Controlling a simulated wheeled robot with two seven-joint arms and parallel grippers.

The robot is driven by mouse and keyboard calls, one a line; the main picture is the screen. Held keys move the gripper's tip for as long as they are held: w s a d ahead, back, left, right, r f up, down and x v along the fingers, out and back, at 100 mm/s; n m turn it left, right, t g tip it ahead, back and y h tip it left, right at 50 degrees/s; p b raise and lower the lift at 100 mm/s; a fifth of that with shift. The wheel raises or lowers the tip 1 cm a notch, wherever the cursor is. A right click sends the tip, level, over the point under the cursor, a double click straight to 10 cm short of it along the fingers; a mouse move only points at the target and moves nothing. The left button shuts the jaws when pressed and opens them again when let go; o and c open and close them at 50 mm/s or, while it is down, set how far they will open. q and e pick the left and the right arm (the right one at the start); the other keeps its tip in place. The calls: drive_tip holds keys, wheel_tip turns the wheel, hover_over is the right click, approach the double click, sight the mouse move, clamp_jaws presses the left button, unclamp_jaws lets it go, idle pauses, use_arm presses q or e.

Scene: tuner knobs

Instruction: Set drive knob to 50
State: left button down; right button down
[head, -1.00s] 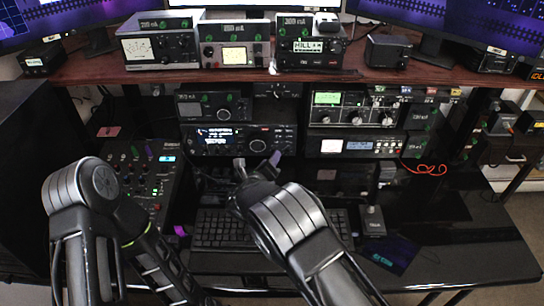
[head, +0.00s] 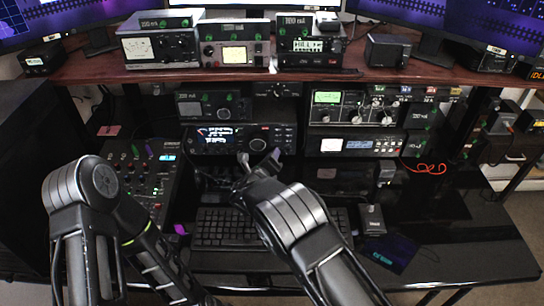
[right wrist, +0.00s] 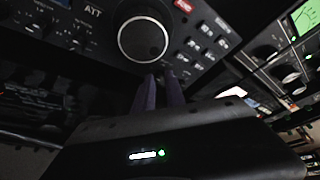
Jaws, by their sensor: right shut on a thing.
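A black radio (head: 228,139) with a lit display stands under the shelf. Its large round tuning knob (head: 258,144) shows close up in the right wrist view (right wrist: 143,38). My right gripper (head: 276,154) reaches the radio's lower front edge, just below and right of that knob. In the right wrist view its two narrow fingers (right wrist: 161,78) are close together, tips at the panel. They are shut on a small control there, which they hide; it appears to be the drive knob, but I cannot read its label or setting. My left arm shows at left; its gripper is out of view.
A keyboard (head: 225,229) lies below the right arm. A mixer (head: 152,172) stands left of the radio. A tuner with knobs (head: 357,108) sits to the right above another lit unit (head: 353,145). The desk at front right is mostly clear.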

idle(0.5)
drive_tip(key=shift+f+m+y+b, duration=0.15)
drive_tip(key=shift+m+y+b, duration=0.15)
drive_tip(key=shift+m+b, duration=0.6)
drive_tip(key=m+y+b, duration=0.1)
drive_tip(key=b, duration=0.3)
drive_tip(key=m+y+b, duration=0.1)
drive_tip(key=b, duration=0.4)
drive_tip(key=shift+d+m+g, duration=0.2)
drive_tip(key=shift+m+g, duration=0.1)
drive_tip(key=shift+b, duration=0.6)
drive_tip(key=shift+r+m, duration=0.25)
drive_tip(key=shift+m, duration=0.05)
drive_tip(key=c, duration=1.4)
unclamp_jaws()
drive_tip(key=shift+v, duration=3.9)
